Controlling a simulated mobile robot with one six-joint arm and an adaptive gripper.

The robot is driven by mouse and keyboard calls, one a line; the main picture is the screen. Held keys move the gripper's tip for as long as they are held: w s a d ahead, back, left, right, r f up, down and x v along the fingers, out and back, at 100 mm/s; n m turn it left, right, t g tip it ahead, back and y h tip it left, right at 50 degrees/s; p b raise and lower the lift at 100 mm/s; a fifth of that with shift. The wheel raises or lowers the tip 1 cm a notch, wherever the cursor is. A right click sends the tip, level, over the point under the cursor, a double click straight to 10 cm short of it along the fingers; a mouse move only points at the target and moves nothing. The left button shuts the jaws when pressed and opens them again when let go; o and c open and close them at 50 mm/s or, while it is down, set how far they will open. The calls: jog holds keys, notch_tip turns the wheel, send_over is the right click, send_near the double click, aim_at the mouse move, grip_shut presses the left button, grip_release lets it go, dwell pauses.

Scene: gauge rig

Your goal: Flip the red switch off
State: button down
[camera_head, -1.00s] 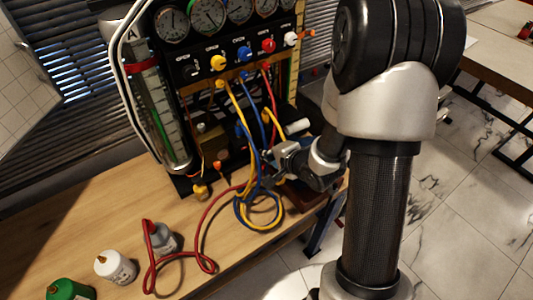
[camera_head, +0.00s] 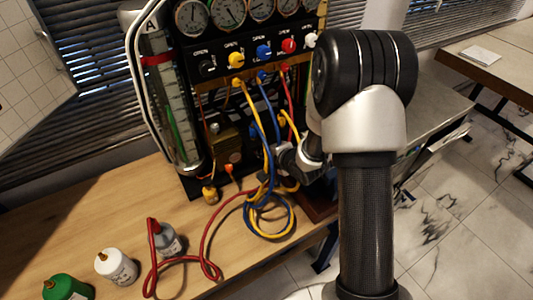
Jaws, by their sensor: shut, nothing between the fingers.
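The gauge rig (camera_head: 222,105) stands on the wooden bench with a black panel of gauges and coloured knobs. A small red-orange patch (camera_head: 235,157) shows low on the panel, left of the hoses; it may be the red switch, but it is too small to tell or to read its position. A red knob (camera_head: 289,45) sits in the upper row. My gripper (camera_head: 272,165) is shut and empty low in front of the rig, to the right of the red-orange patch. Its fingertips are partly hidden among the hoses.
Yellow, blue and red hoses (camera_head: 250,112) hang before the panel and coil on the bench (camera_head: 120,210). A white bottle (camera_head: 118,268), a green bottle (camera_head: 65,288) and a grey bottle (camera_head: 168,240) stand front left. The bench's left middle is clear.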

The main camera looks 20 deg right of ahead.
jog(key=shift+w+f+p, duration=0.25)
jog(key=shift+f+p, duration=0.05)
jog(key=shift+f, duration=0.1)
jog(key=shift+r, duration=0.1)
